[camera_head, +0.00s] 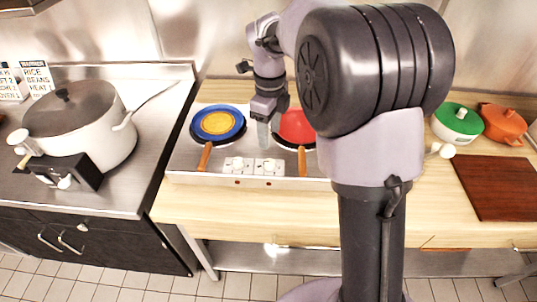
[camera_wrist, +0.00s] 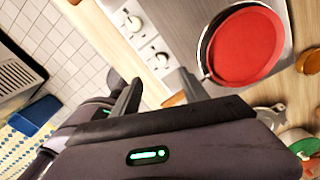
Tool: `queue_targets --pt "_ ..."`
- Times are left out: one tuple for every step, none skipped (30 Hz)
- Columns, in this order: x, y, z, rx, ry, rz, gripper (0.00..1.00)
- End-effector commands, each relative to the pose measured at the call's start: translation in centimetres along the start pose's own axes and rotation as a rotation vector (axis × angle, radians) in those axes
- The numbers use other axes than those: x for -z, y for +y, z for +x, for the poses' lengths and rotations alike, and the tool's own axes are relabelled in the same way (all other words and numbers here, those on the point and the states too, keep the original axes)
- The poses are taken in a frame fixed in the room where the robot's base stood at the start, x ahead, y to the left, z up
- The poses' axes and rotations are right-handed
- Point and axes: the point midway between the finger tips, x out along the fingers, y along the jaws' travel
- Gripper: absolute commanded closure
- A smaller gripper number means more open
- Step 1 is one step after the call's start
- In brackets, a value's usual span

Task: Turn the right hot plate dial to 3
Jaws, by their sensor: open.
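The hot plate (camera_head: 190,165) is a silver two-burner unit with a front control panel. Its right dial (camera_head: 268,166) is a white knob on a pale panel; it also shows in the wrist view (camera_wrist: 162,60). The left dial (camera_head: 237,165) sits beside it and shows in the wrist view (camera_wrist: 133,22). I cannot read either dial's setting. My gripper (camera_head: 263,138) is above the hot plate between the two pans, behind the dials. In the wrist view my gripper (camera_wrist: 157,90) has its fingers apart with nothing between them. The right dial appears just beyond the fingertips, apart from them.
A blue pan with a yellow inside (camera_head: 218,123) is on the left burner; a red pan (camera_head: 295,127) is on the right. Their orange handles point forward, either side of the dials. A large pot (camera_head: 95,135) stands left. A cutting board (camera_head: 495,187) lies right.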

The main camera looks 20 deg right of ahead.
Motion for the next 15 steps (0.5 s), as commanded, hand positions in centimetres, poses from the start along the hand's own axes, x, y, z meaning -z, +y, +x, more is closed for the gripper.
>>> queue_targets --pt "0.0 0.1 2.1 -0.003 0.001 0.0 0.48" --pt "0.0 0.1 3.1 -0.002 0.001 0.0 0.48" --pt "0.0 0.0 4.3 -0.002 0.001 -0.001 0.48" --pt "0.0 0.1 5.2 -0.002 0.002 -0.001 0.48" --pt "0.0 0.1 6.0 -0.002 0.001 -0.001 0.48" --pt "0.0 0.0 7.0 -0.001 0.0 -0.001 0.48" --pt "0.0 0.0 7.8 -0.002 0.001 -0.001 0.48" --pt "0.0 0.0 8.5 -0.001 0.001 -0.002 0.48" --pt "0.0 0.0 9.2 -0.001 0.0 -0.002 0.48" --pt "0.0 0.0 9.7 0.0 -0.001 -0.002 0.48" --pt "0.0 0.0 10.1 0.0 -0.001 -0.002 0.48" --pt "0.0 0.0 10.6 0.0 -0.001 -0.001 0.48" --pt "0.0 0.0 10.9 0.0 -0.002 -0.002 0.48" --pt "0.0 0.0 11.1 0.0 -0.002 -0.001 0.48" --pt "0.0 0.0 11.3 0.0 -0.002 -0.001 0.48"
